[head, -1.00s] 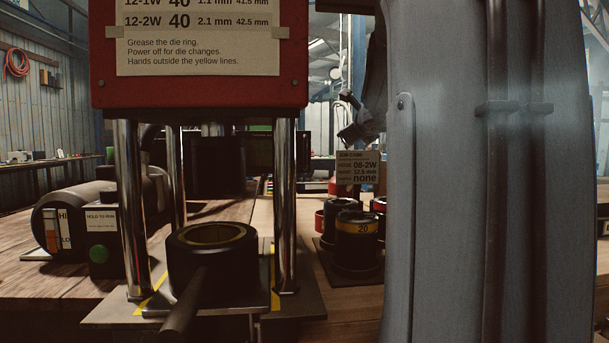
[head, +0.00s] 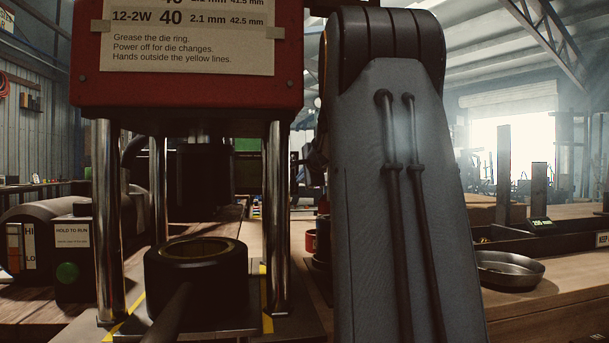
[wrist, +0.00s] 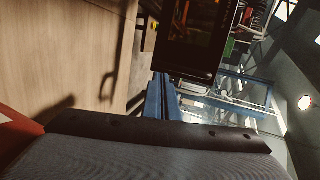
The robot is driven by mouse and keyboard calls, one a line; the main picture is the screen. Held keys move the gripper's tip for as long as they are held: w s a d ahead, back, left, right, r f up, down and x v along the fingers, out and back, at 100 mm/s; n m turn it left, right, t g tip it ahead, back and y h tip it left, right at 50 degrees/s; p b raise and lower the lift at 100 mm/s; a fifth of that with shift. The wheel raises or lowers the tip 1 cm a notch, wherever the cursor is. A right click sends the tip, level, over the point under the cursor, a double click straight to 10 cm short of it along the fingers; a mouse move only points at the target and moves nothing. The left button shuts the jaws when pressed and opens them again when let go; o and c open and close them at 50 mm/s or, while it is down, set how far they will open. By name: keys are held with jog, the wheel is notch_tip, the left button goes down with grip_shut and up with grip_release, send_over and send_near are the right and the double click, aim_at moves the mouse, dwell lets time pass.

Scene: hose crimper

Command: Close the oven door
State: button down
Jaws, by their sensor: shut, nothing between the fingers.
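No thing in the head view is plainly an oven or its door. In the wrist view, a dark box (wrist: 190,40) with a faint orange glow inside is at the top, right of centre. It may be the oven; I cannot tell whether its door is open.
A red press (head: 185,85) on chrome posts stands close at the left, with a black die ring (head: 196,275) below. A metal pan (head: 508,270) sits on the wooden bench at the right. A wooden surface (wrist: 65,55) fills the wrist view's left.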

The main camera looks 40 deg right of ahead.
aim_at(293, 181)
jog(key=shift+r+p+x, duration=0.2)
jog(key=shift+p+x, duration=0.1)
jog(key=shift+x, duration=0.75)
jog(key=shift+r+p+x, duration=0.15)
jog(key=shift+p+x, duration=0.1)
jog(key=shift+x, duration=0.8)
jog(key=shift+r+p+x, duration=0.2)
jog(key=shift+p+x, duration=0.1)
jog(key=shift+x, duration=0.75)
jog(key=shift+w+d, duration=0.1)
jog(key=shift+w, duration=0.2)
